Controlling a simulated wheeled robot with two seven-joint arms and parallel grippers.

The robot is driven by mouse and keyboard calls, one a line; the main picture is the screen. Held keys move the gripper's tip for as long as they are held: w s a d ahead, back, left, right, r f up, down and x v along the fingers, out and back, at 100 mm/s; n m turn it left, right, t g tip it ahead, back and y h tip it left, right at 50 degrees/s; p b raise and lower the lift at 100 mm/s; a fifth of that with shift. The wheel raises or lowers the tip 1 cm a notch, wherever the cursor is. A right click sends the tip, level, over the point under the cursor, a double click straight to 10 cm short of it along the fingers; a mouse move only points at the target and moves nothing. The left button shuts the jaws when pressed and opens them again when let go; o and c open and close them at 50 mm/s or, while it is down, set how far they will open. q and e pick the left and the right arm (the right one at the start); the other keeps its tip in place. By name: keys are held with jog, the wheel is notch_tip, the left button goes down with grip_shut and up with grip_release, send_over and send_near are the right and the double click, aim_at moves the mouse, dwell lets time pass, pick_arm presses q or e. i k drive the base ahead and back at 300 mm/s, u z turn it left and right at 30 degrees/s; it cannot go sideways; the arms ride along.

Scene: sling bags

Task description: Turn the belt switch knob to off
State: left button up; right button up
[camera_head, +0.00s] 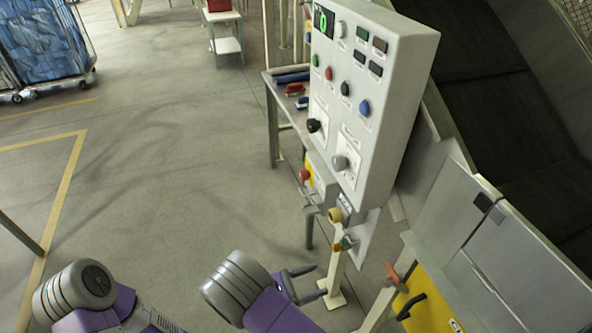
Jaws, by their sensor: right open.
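A white control panel (385,75) stands upright right of centre on a post. Low on its face are two rotary knobs on white plates: a black knob (313,125) and a grey knob (340,162). Their labels are too small to read, so I cannot tell which is the belt switch or where each points. My right gripper (308,284) is at the bottom centre, well below the panel. Its dark fingers are apart, with nothing seen between them, and it touches neither knob. My left gripper is not in view.
A dark conveyor (500,110) lies right. Open floor (170,170) is left.

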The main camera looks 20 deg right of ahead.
aim_at(305, 175)
jog(key=i, duration=1.3)
